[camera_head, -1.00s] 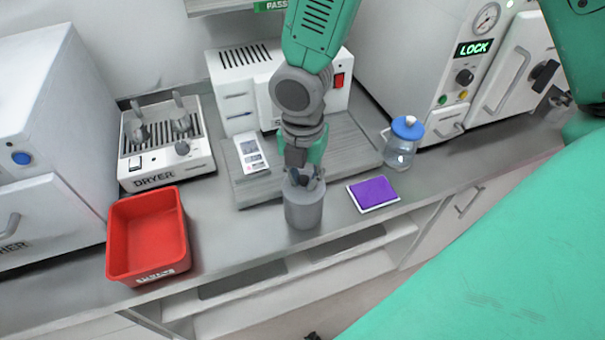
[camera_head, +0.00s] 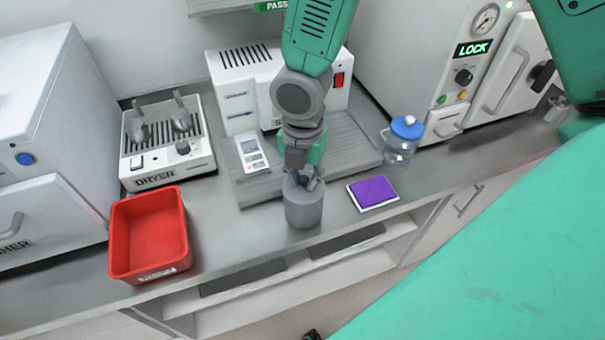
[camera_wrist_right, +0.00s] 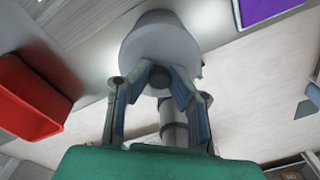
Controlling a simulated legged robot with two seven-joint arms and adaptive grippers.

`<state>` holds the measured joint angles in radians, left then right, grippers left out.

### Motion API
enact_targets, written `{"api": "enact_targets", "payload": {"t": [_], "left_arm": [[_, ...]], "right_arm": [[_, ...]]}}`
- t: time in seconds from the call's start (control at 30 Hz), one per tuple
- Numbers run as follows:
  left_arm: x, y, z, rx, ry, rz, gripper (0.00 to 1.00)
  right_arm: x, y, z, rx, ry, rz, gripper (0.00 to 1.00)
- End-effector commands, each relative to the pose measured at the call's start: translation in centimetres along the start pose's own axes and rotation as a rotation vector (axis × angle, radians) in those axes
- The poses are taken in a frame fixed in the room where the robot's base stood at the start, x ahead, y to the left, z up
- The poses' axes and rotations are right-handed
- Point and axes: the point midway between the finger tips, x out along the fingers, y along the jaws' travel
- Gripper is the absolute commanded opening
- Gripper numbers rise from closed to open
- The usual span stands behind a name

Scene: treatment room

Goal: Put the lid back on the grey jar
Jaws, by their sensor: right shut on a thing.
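The grey jar (camera_head: 304,210) stands upright near the front edge of the counter in the head view. My right gripper (camera_head: 304,182) points down at the jar's top and is shut on the lid. In the wrist view the right gripper's fingers (camera_wrist_right: 160,78) close at the middle of the round grey lid (camera_wrist_right: 162,45), and the jar's side (camera_wrist_right: 158,17) shows beyond it. The lid is over the jar's mouth; I cannot tell whether a small gap remains. The fingers partly hide the lid in the head view. My left gripper is not in view.
A red tray (camera_head: 114,235) stands left of the jar. A purple pad (camera_head: 372,191) lies to its right, with a blue-capped clear jar (camera_head: 400,150) behind. A dryer (camera_head: 198,165) and a white device (camera_head: 225,65) stand at the back. The counter front edge is close.

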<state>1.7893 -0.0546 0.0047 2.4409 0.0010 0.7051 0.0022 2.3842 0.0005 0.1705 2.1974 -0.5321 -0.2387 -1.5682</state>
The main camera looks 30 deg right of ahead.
Motion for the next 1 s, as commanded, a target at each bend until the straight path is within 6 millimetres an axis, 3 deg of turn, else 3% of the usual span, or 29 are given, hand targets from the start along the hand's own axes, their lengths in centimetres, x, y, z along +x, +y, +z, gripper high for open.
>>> {"api": "enact_targets", "payload": {"t": [1.0], "left_arm": [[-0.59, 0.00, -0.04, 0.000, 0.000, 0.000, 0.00]], "right_arm": [[0.09, -0.01, 0.01, 0.000, 0.000, 0.000, 0.00]]}}
